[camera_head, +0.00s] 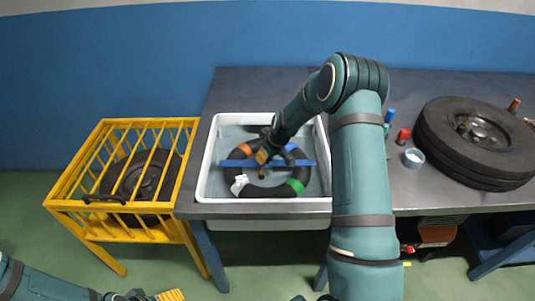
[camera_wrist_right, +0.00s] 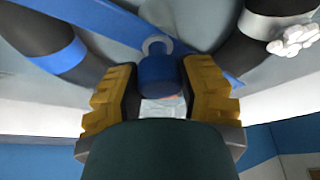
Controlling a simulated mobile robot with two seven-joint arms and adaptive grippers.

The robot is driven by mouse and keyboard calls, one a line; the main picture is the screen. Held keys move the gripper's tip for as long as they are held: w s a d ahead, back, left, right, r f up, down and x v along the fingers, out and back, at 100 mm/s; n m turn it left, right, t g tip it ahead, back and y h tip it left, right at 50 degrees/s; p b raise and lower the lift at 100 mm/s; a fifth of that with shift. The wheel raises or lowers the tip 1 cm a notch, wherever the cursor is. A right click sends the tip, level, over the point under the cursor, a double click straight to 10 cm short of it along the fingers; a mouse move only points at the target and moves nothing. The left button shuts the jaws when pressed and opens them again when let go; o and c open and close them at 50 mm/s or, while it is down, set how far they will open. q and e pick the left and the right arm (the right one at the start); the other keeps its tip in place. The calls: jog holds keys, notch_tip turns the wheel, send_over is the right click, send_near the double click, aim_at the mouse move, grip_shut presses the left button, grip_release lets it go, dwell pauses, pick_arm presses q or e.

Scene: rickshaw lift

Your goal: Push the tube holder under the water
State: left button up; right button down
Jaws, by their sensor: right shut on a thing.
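The tube holder (camera_head: 235,163) is a blue bar lying across a black inner tube (camera_head: 262,190) in the white water tub (camera_head: 203,165). The tube has orange, green, blue and white marks. My right gripper (camera_head: 263,157) reaches down over the middle of the bar. In the right wrist view its yellow fingers (camera_wrist_right: 158,92) are shut on the holder's blue knob (camera_wrist_right: 157,75). The bar (camera_wrist_right: 195,38) runs behind the knob in that view. How deep the bar sits in the water is hard to tell. My left gripper (camera_head: 150,296) shows only partly at the bottom edge, away from the tub.
A yellow cage (camera_head: 105,222) with a wheel inside stands left of the grey table (camera_head: 255,85). A large wheel (camera_head: 475,140) lies on the table at right. A red-capped item (camera_head: 403,136), a blue bottle (camera_head: 389,116) and a small cup (camera_head: 414,157) stand beside my right arm.

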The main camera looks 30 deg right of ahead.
jog(key=shift+s+a+f, duration=0.1)
jog(key=shift+f, duration=0.15)
jog(key=c, duration=0.9)
grip_release()
jog(key=o, duration=0.4)
jog(key=shift+f, duration=0.15)
jog(key=shift+r, duration=0.25)
jog(key=v, duration=1.1)
jog(key=shift+s+r, duration=0.1)
jog(key=shift+r, duration=0.25)
